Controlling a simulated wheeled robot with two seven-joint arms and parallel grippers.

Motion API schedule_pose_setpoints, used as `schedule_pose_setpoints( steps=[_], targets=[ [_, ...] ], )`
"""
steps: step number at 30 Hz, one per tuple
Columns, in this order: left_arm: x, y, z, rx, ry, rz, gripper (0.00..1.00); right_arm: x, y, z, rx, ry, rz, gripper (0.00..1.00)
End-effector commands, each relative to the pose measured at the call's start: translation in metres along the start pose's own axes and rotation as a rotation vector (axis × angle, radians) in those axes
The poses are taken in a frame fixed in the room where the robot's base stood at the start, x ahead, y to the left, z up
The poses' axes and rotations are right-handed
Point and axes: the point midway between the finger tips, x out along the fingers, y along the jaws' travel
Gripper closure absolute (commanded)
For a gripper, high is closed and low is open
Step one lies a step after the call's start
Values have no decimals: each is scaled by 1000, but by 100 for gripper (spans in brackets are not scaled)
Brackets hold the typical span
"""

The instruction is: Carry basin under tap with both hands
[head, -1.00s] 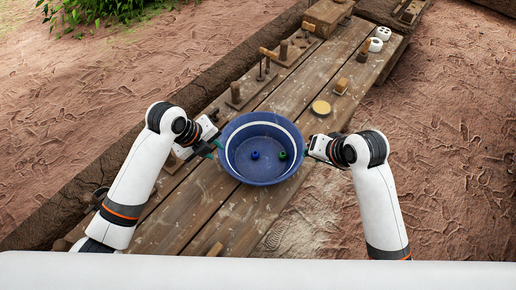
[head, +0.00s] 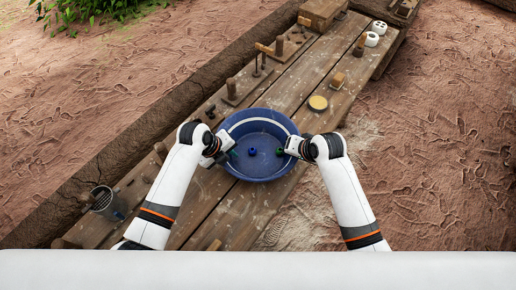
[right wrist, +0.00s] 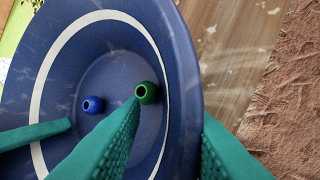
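The blue basin (head: 258,176) with a white band stands upright on the plank table. A small blue pot (head: 252,152) and a small green pot (head: 280,152) lie inside it. My left gripper (head: 230,153) is at the basin's left rim, with a green fingertip showing inside; its other finger is hidden. My right gripper (right wrist: 168,108) has one green finger inside the basin and one outside the right wall, with a gap beside the wall. In the head view it is at the right rim (head: 287,150). I cannot make out a tap.
The wooden table (head: 215,212) runs diagonally. Beyond the basin are a yellow round disc (head: 318,103), a wooden block (head: 337,80), pegged wooden stands (head: 232,92) and white cups (head: 372,39). Bare earth lies to the right.

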Motion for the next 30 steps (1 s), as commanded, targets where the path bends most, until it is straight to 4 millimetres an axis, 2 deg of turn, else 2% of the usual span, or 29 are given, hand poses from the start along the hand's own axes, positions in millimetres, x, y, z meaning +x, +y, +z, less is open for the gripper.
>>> schedule_pose_setpoints(
  steps=[9, 15, 30],
  targets=[
    [2, 0, 0, 0, 1, 1, 70, 2, 0, 0, 0, 0, 0, 72],
    [2, 0, 0, 0, 1, 0, 100, 2, 0, 0, 1, 0, 0, 100],
    [-4, 2, -1, -1, 2, -1, 100, -3, 2, 2, 0, 0, 0, 100]
  ],
)
